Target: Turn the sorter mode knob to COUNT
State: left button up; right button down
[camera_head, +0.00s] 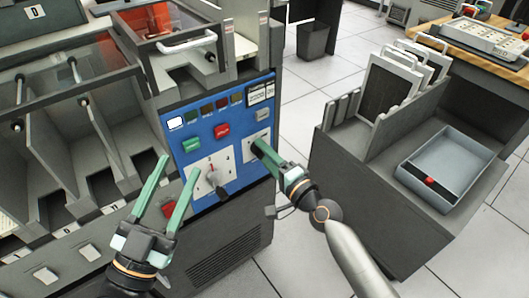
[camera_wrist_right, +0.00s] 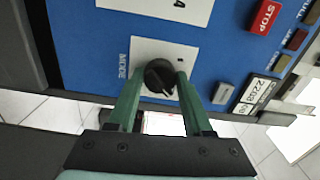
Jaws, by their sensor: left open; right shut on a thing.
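The mode knob (camera_wrist_right: 160,76) is a round black knob on a white plate (camera_wrist_right: 140,50) marked MODE, on the blue sorter panel (camera_head: 238,116). In the right wrist view my right gripper (camera_wrist_right: 159,79) has its green fingers on either side of the knob, shut on it. In the head view the right gripper (camera_head: 259,144) reaches the panel's right side and hides the knob. The position labels are too small to read. My left gripper (camera_head: 180,165) is open and empty, its fingers in front of the panel's left part.
Another knob (camera_head: 215,182) sits on a larger white plate to the left. Green (camera_head: 191,145) and red STOP (camera_head: 221,130) buttons are above it, with a counter (camera_head: 261,92) at upper right. A grey cart with a blue tray (camera_head: 480,160) stands at right, with bare floor between.

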pick_arm(q)
jog(key=shift+w+a+f+n+y, duration=0.1)
jog(key=shift+w+f+n+y, duration=0.2)
jog(key=shift+f+y, duration=0.3)
pick_arm(e)
jog(key=shift+m, duration=0.6)
pick_arm(q)
jog(key=shift+f, duration=0.1)
jog(key=shift+h, duration=0.3)
pick_arm(e)
jog(key=shift+c, duration=1.5)
grip_release()
pick_arm(q)
jog(key=shift+s, duration=0.1)
pick_arm(e)
jog(key=shift+s, duration=0.1)
pick_arm(q)
jog(key=shift+w+f+g+y, duration=0.3)
jog(key=shift+f+g+y, duration=0.1)
jog(key=shift+f, duration=0.15)
pick_arm(e)
jog(key=v, duration=1.2)
jog(key=shift+d, duration=0.15)
